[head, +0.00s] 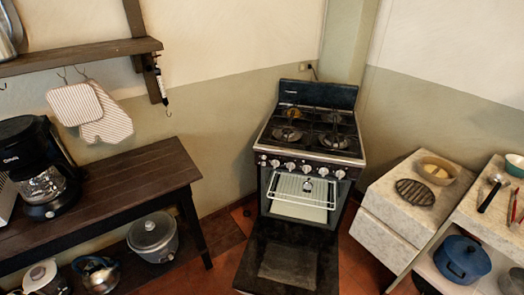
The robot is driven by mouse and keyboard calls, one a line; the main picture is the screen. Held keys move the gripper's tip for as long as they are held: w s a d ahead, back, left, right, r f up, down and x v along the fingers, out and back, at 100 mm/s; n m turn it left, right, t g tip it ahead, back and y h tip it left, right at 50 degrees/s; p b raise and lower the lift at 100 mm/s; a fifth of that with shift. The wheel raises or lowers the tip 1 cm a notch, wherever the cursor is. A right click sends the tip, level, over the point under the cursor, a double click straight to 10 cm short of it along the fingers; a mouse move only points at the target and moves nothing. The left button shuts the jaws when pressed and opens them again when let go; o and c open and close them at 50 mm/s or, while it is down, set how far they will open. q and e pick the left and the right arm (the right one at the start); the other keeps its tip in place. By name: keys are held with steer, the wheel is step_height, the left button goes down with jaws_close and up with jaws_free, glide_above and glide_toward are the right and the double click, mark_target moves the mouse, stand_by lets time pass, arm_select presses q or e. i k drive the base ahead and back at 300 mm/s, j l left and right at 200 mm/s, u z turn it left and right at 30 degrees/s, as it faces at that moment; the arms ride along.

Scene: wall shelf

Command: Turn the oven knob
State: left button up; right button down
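The oven (308,200) is a black stove-oven standing in the corner at the middle of the head view. A row of several pale round oven knobs (290,166) runs along its front panel, below the cooktop (312,130). I cannot tell which way each knob is turned. The oven door (288,262) hangs open, folded down toward me. A light wire rack (300,188) shows in the oven opening. Neither of my grippers shows in the head view, and nothing touches the knobs.
A dark wooden table (150,170) with a black coffee maker (38,165) stands at the left, with a rice cooker (154,237) on its lower shelf. A pale counter (400,225) holding a bowl (437,170) stands right of the oven. The open door takes up floor room in front of the oven.

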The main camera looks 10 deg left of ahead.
mark_target(306, 168)
steer(key=i+j, duration=0.8)
steer(key=i, duration=0.25)
